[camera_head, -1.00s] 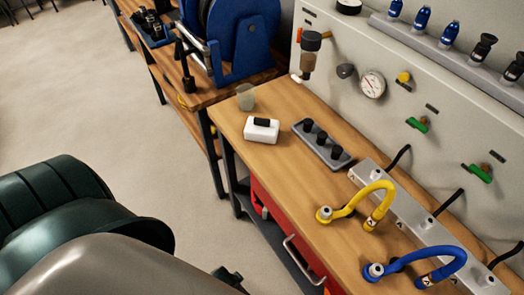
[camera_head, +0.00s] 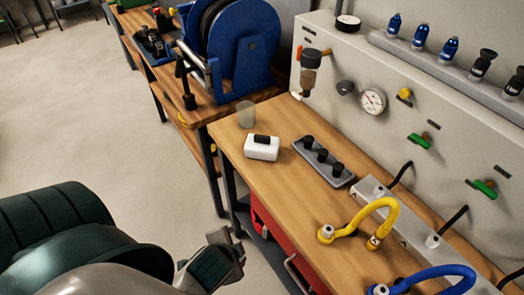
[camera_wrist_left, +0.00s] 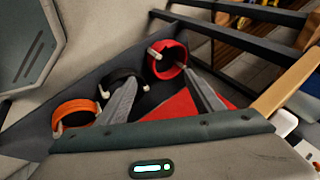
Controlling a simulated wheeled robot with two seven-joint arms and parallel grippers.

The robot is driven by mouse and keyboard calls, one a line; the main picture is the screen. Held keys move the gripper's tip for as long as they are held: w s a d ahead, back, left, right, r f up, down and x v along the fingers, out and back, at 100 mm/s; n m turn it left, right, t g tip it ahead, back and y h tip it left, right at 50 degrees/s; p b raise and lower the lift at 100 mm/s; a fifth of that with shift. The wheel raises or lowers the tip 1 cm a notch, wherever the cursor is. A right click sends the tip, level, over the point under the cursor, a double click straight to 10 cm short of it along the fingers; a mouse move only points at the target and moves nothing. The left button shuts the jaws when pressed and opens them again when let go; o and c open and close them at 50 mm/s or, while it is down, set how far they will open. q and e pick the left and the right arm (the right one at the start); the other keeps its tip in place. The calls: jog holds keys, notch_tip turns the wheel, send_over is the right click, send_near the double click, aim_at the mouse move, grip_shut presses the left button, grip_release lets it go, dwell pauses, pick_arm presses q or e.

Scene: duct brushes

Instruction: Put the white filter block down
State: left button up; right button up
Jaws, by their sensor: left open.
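The white filter block (camera_head: 262,149) rests on the wooden bench top (camera_head: 283,185), near its left end. It has a dark piece on its top. My left gripper (camera_head: 228,248) is at the bottom of the head view, in front of the bench and apart from the block. Its fingertips are hard to make out there. In the left wrist view, its two grey fingers (camera_wrist_left: 161,71) are spread with nothing held between them. I cannot tell whether the block shows in the wrist view. My right gripper is in neither view.
A clear cup (camera_head: 245,114) stands behind the block. A grey rack with black knobs (camera_head: 323,162) lies to its right. Yellow (camera_head: 358,222) and blue (camera_head: 428,283) hoses are further right. A red drawer unit (camera_head: 275,235) is below. Orange, black and red loops (camera_wrist_left: 75,112) lie beyond the fingers.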

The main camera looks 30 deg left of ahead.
pick_arm(q)
jog(key=w+a+r+m+t+y, duration=0.45)
jog(key=w+r+m, duration=0.35)
jog(key=m, duration=0.2)
jog(key=m+t, duration=0.6)
jog(key=m, duration=0.8)
send_near(261, 138)
jog(key=v, duration=0.3)
jog(key=shift+a, duration=0.1)
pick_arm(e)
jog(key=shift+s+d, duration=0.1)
pick_arm(q)
jog(key=shift+w, duration=0.1)
